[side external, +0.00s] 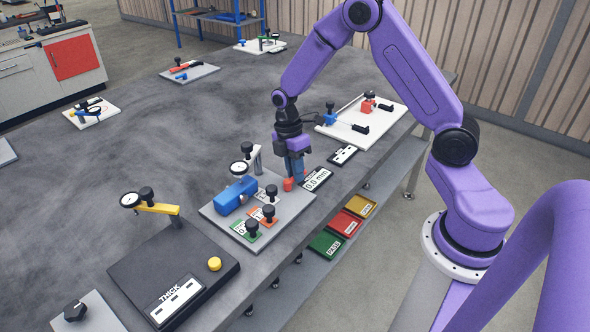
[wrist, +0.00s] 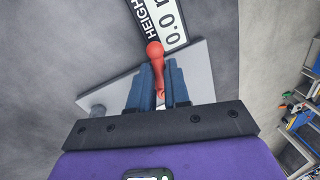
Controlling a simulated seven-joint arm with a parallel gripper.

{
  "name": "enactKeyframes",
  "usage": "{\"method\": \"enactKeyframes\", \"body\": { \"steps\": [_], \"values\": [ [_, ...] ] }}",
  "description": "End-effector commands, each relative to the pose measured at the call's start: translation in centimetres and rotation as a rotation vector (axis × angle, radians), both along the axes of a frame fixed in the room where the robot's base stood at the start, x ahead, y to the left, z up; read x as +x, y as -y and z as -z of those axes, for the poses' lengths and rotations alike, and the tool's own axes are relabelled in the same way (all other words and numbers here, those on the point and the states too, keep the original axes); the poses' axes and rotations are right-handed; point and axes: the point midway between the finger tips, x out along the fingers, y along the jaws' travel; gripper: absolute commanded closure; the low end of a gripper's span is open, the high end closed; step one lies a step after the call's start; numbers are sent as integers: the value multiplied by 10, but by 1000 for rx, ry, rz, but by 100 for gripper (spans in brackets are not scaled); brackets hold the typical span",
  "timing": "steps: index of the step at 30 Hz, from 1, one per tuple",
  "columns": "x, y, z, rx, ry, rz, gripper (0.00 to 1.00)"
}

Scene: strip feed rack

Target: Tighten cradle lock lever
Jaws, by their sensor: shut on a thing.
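A red lever with a round knob (wrist: 154,50) shows in the wrist view, standing between the two blue fingers of my gripper (wrist: 160,90). My gripper is shut on this red lever. In the side view my gripper (side external: 295,172) points down at the far right corner of a grey plate, with a red part (side external: 288,184) at its fingertips. The fingers hide most of the lever's lower end and its pivot there. A blue block (side external: 236,195), which may be the cradle, sits on the grey plate (side external: 215,211), apart from the gripper.
A dial gauge (side external: 239,167) and several black knobs stand on the plate. A height display (side external: 316,179) lies just right of my gripper; it also shows in the wrist view (wrist: 166,25). A black thickness station (side external: 150,255) is at front left. Coloured bins (side external: 345,223) sit below the edge.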

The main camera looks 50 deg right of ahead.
Motion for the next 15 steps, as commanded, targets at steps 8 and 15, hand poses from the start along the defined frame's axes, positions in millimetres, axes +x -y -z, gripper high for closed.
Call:
{"method": "enactKeyframes", "body": {
  "steps": [8,15],
  "values": [
    [-2,0,-1,1,0,59,100],
    [-7,-1,-1,1,0,218,100]
  ]
}}
